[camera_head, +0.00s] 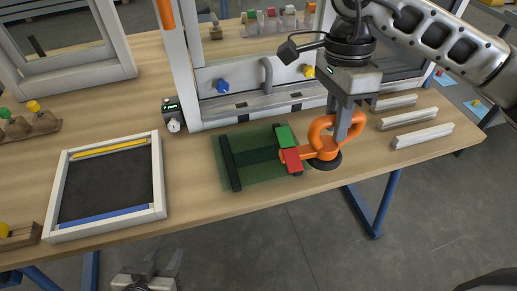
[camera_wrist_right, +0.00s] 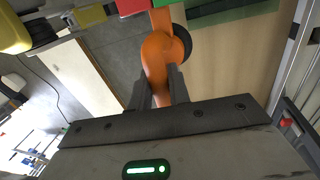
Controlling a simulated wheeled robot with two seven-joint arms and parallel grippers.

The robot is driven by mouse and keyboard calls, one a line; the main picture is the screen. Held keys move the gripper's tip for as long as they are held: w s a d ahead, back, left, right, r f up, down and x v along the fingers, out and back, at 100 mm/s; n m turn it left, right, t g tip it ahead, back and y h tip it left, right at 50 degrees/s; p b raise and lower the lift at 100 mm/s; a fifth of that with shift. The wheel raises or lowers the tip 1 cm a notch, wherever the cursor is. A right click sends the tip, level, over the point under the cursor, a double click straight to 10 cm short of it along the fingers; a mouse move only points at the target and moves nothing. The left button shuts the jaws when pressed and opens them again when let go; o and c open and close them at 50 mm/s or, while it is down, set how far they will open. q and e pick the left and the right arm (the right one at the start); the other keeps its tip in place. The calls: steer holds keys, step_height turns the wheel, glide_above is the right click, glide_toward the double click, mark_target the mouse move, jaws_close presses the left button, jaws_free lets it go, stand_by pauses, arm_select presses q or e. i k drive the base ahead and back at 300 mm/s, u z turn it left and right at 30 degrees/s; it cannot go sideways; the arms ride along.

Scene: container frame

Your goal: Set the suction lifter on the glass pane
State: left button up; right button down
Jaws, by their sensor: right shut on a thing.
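The suction lifter (camera_head: 322,140) has an orange loop handle, a black round cup and a red piece at its left. My right gripper (camera_head: 344,133) is shut on the handle, which also shows between its fingers in the right wrist view (camera_wrist_right: 158,60). The cup is at the right end of the green see-through glass pane (camera_head: 262,173); I cannot tell whether it touches anything. The pane lies over dark bars on the bench, and its edge shows in the right wrist view (camera_wrist_right: 235,12). My left gripper (camera_head: 164,260) is open and empty at the bottom, before the bench.
A framed dark tray (camera_head: 155,188) with yellow and blue strips lies left of the pane. A small gauge (camera_head: 172,115) stands behind it. A white frame (camera_head: 240,92) with a grey handle rises at the back. Several pale rails (camera_head: 420,136) lie at the right.

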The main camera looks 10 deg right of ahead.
mark_target(263, 150)
steer(key=k, duration=0.5)
steer(key=u, duration=1.85)
steer(key=i, duration=0.85)
steer(key=z, duration=1.85)
